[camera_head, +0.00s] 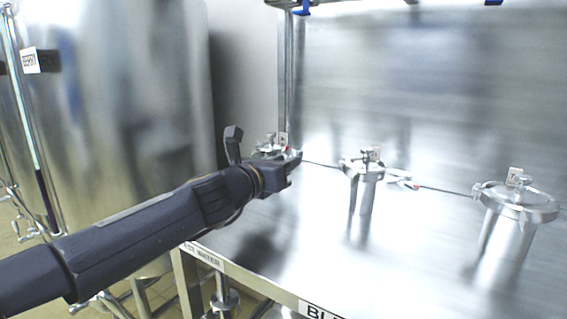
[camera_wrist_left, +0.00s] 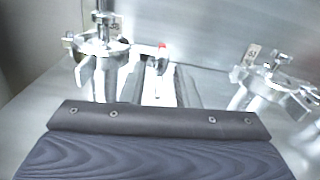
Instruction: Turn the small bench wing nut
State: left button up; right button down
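The leftmost small steel vessel (camera_head: 266,151) stands at the back of the metal bench, partly behind my left gripper (camera_head: 296,170). In the left wrist view this vessel (camera_wrist_left: 100,50) is at the upper left. A clamp with a red-tipped fitting (camera_wrist_left: 162,55) sticks out to its right; the wing nut's exact shape is too small and blurred to make out. The red tip also shows in the head view (camera_head: 284,150), just beyond the gripper. Contact is not clear, nor is the gap between the fingers. My right gripper is in neither view.
A middle vessel (camera_head: 364,180) and a right vessel (camera_head: 512,215) with clamped lids stand along the bench (camera_head: 300,245). The middle one also appears at the right of the wrist view (camera_wrist_left: 270,85). A large shiny tank (camera_head: 120,100) stands left. The front bench top is clear.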

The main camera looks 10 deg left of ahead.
pick_arm(q)
jog(key=v, duration=0.7)
jog(key=shift+s+a, duration=0.1)
jog(key=shift+s, duration=0.15)
